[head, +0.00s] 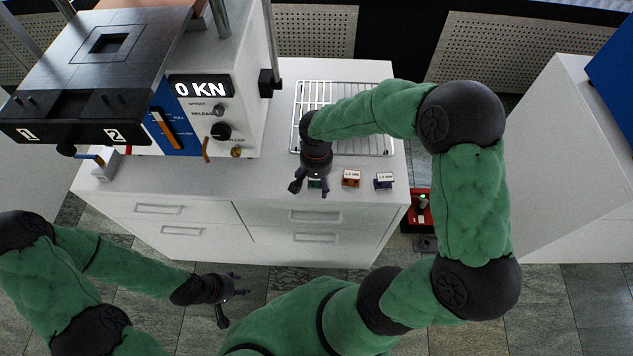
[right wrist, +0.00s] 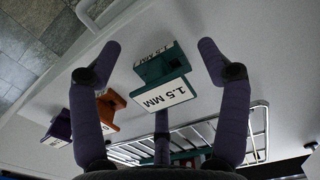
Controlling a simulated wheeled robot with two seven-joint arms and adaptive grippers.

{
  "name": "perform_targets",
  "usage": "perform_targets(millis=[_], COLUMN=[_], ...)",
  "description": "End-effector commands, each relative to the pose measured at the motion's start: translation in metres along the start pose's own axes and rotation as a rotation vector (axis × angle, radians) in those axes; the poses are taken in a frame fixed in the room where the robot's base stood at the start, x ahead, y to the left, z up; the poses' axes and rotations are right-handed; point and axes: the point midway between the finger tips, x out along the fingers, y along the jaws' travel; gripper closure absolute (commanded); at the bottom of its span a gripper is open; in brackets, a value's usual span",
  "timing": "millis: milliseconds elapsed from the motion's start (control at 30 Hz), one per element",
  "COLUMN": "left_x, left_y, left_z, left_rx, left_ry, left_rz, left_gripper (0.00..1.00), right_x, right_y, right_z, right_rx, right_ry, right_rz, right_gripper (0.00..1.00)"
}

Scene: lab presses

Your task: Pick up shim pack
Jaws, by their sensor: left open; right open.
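Three small shim packs stand in a row on the white bench top. The teal one (right wrist: 163,78) is labelled 1.5 MM; in the head view (head: 315,183) my right gripper mostly covers it. The orange pack (head: 351,178) and the purple pack (head: 384,181) stand to its right; their labels are too small to read. My right gripper (head: 310,190) is open above the teal pack. In the right wrist view its spread fingers (right wrist: 160,56) lie on either side of the teal pack, with gaps. My left gripper (head: 236,298) is open and empty, low in front of the cabinet.
A press (head: 215,60) with a 0 KN display stands on the bench at left. A wire rack (head: 375,140) lies behind the packs, partly under my right arm. A red crate (head: 412,220) stands on the floor beyond the bench's right end.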

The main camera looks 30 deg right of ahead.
Motion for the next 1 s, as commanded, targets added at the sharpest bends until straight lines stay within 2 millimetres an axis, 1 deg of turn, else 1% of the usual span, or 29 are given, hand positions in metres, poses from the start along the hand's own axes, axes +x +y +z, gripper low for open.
perform_targets(millis=[200, 233, 267, 300, 367, 400, 467, 500, 833, 1000], left_x=[0.000, 0.000, 0.000, 0.000, 0.000, 0.000, 0.000, 0.000, -0.001, -0.007], left_y=[0.000, 0.000, 0.000, 0.000, 0.000, 0.000, 0.000, 0.000, 0.000, 0.003], left_z=[0.000, 0.000, 0.000, 0.000, 0.000, 0.000, 0.000, 0.000, 0.000, 0.000], left_rx=[0.000, 0.000, 0.000, 0.000, 0.000, 0.000, 0.000, 0.000, 0.000, 0.000], left_ry=[0.000, 0.000, 0.000, 0.000, 0.000, 0.000, 0.000, 0.000, 0.000, 0.000], left_rz=[0.000, 0.000, 0.000, 0.000, 0.000, 0.000, 0.000, 0.000, 0.000, 0.000], left_gripper=[0.52, 0.52, 0.52, 0.52, 0.52, 0.52, 0.52, 0.52, 0.52, 0.52], right_x=[0.001, 0.001, 0.001, 0.001, 0.001, 0.001, 0.001, 0.001, -0.001, -0.013], right_y=[0.000, 0.000, 0.000, 0.000, 0.000, 0.000, 0.000, 0.000, 0.000, 0.000], right_z=[-0.001, -0.001, -0.001, -0.001, -0.001, -0.001, 0.000, 0.000, 0.000, -0.001], right_rx=[0.000, 0.001, 0.000, 0.001, 0.000, 0.000, 0.000, 0.000, 0.000, 0.001], right_ry=[0.002, 0.002, 0.002, 0.001, 0.001, 0.001, 0.001, 0.001, 0.001, 0.002], right_rz=[-0.001, -0.001, -0.001, -0.001, -0.001, -0.001, -0.001, -0.001, 0.000, -0.001], right_gripper=[0.24, 0.29, 0.38, 0.49, 0.66, 0.77, 0.94, 0.96, 0.97, 0.97])
